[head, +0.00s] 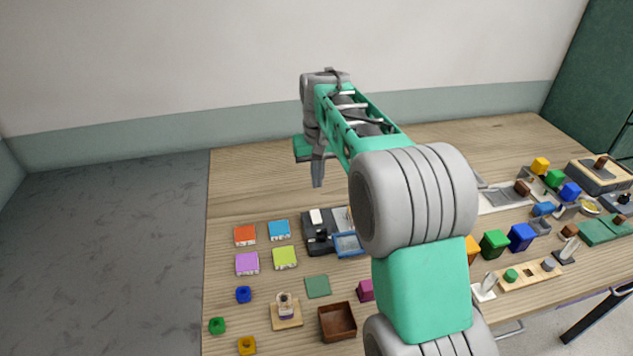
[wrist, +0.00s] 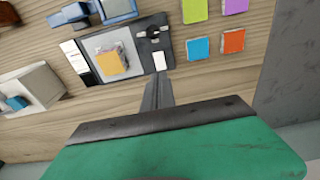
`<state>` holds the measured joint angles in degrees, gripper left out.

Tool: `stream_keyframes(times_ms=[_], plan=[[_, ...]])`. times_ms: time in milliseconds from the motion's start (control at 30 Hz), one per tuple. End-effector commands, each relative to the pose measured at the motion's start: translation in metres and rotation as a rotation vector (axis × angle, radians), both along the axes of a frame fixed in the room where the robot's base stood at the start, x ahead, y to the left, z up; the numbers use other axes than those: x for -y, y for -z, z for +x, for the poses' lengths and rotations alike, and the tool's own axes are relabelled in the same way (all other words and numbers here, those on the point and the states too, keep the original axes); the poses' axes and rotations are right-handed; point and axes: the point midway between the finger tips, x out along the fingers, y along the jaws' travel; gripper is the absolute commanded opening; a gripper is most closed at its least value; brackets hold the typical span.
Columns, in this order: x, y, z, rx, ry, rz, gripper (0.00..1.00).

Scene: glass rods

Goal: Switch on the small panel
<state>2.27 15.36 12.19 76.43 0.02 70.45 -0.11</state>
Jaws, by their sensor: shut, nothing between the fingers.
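A dark panel (head: 311,238) lies on the wooden table, partly hidden by my arm in the head view. It also shows in the wrist view (wrist: 168,50). It carries a white rocker or button (head: 316,216), also in the wrist view (wrist: 159,62), and a black knob (wrist: 152,36). I cannot tell whether the white part is on or off. My gripper (head: 317,184) is shut and empty, pointing down above the table behind the panel. In the wrist view its fingers (wrist: 159,82) appear just short of the white part, apart from it in height.
An orange block (wrist: 111,62) sits on a grey plate beside the panel's controls. A blue tray (head: 348,245) lies in front. Colored tiles (head: 247,263) lie to the left, and a brown box (head: 337,322) nearer. The table's back left is clear.

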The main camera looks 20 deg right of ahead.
Motion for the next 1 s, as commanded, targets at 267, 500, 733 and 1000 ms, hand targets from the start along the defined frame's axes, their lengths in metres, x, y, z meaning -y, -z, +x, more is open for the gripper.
stream_keyframes(times_ms=[267,500,733,1000], plan=[[-0.012,-0.033,-0.100,0.101,-0.025,-0.004,0.00],[-0.021,-0.003,-0.220,0.210,-0.052,-0.008,0.00],[-0.024,0.017,-0.249,0.236,-0.059,-0.009,0.00],[-0.023,0.017,-0.249,0.233,-0.059,-0.009,0.00]])
